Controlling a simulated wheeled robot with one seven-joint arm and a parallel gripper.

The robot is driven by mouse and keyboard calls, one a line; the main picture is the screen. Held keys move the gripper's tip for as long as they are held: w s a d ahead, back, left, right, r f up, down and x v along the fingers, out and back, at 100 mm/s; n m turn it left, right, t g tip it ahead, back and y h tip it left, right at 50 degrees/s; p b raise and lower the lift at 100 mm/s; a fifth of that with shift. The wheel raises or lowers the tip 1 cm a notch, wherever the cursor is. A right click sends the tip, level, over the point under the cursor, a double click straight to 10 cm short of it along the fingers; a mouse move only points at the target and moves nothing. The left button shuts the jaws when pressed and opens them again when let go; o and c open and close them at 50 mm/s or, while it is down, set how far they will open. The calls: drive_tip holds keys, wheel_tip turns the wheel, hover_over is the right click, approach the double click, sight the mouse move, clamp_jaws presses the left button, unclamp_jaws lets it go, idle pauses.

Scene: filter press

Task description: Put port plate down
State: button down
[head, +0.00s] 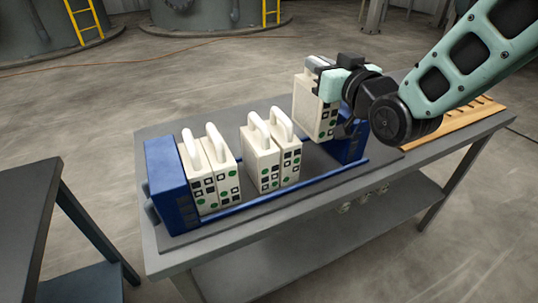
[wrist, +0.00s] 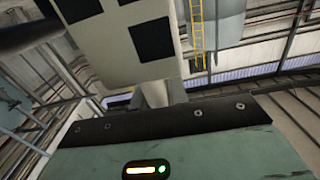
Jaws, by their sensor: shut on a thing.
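My gripper (head: 338,80) is shut on a cream port plate (head: 313,108) with black squares and green dots on its face. The plate hangs upright at the right part of the blue press, and its lower edge appears to be above the rails (head: 290,194). In the wrist view the held plate (wrist: 125,35) fills the top, with dark squares showing. The gripper's fingers and the plate's handle are mostly hidden in the head view. Several similar cream plates with white handles stand in the press: one pair (head: 212,172) at the left, another pair (head: 272,152) in the middle.
A blue end block (head: 175,185) closes the press at the left; another (head: 350,145) stands at the right behind the held plate. A gap lies between the middle pair and the held plate. A wooden slatted rack (head: 455,122) lies at the grey table's (head: 160,250) right end.

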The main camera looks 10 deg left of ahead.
sight(315, 107)
wheel_tip(315, 107, down, 9)
drive_tip(key=shift+f, duration=0.2)
idle(0.3)
drive_tip(key=shift+f, duration=0.2)
drive_tip(key=c, duration=1.4)
unclamp_jaws()
drive_tip(key=shift+r, duration=0.15)
